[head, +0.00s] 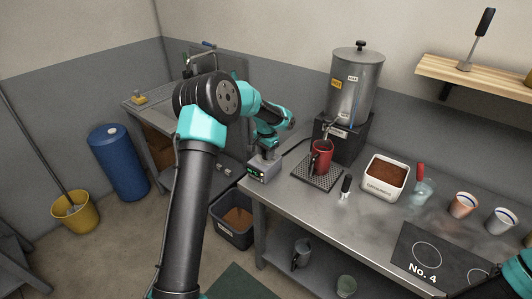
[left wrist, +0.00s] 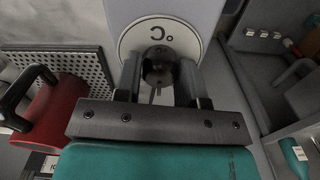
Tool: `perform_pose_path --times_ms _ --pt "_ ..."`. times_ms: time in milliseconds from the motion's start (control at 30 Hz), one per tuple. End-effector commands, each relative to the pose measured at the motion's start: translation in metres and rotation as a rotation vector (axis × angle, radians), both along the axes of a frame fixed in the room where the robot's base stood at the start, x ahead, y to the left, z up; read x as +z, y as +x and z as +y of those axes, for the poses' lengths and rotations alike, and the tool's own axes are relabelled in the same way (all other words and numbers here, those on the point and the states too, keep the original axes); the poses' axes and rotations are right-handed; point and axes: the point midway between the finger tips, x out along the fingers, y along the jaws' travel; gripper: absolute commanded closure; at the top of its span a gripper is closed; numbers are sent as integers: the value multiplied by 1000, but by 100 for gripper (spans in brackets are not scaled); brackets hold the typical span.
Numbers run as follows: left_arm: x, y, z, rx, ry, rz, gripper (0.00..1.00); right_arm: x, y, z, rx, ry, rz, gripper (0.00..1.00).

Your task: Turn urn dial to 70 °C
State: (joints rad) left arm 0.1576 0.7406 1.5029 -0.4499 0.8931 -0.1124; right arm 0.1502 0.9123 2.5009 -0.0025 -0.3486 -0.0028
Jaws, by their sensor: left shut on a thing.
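The urn (head: 357,88) is a tall grey metal cylinder with a lidded top on a dark base at the back of the bench. A small grey control box (head: 258,175) with a lit display sits at the bench's left corner. My left gripper (head: 266,153) is over this box from above. In the left wrist view, my left gripper (left wrist: 158,88) is shut on the dark round dial knob (left wrist: 158,64). The knob stands on a pale disc (left wrist: 135,38) marked °C, seen upside down. No scale numbers are readable, and the display is too small to read.
A red mug (head: 322,157) stands on a black drip mat (head: 305,177) right of the box; both show left in the wrist view. A white tub (head: 372,190) of brown grounds and two cups stand further right. Part of my right arm shows at lower right.

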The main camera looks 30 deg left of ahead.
Motion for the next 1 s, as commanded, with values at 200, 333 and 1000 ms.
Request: perform_pose_path --times_ms 200,333,1000 --pt "0 1 0 -195 1 -3 87 0 0 0 0 0 0 57" --pt "1 1 0 -292 1 -3 87 0 0 0 0 0 0 57" --pt "1 1 0 -447 1 -3 87 0 0 0 0 0 0 57"
